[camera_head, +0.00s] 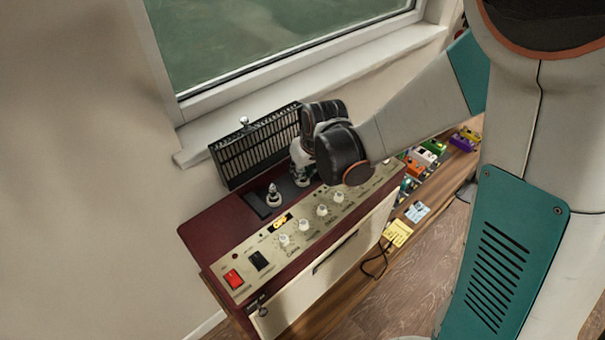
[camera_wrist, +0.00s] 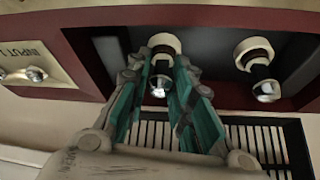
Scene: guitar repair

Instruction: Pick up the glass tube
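In the wrist view a small tube (camera_wrist: 161,64) with a pale round base, a dark middle and a clear shiny tip stands between the fingers of my gripper (camera_wrist: 160,95). The teal-padded fingers are spread to either side of it. I cannot tell whether they touch it. A second similar tube (camera_wrist: 262,75) stands to the right, outside the fingers. In the head view my gripper (camera_head: 302,168) is low over the amplifier's dark recess, and hides the tube there. The other tube (camera_head: 273,197) shows left of it.
The dark red amplifier (camera_head: 212,227) has a front panel (camera_head: 322,212) with knobs and a red switch. A black grille (camera_head: 240,160) stands upright behind the recess, close to my gripper, below the window sill (camera_head: 330,85). Several coloured pedals (camera_head: 421,157) lie to the right.

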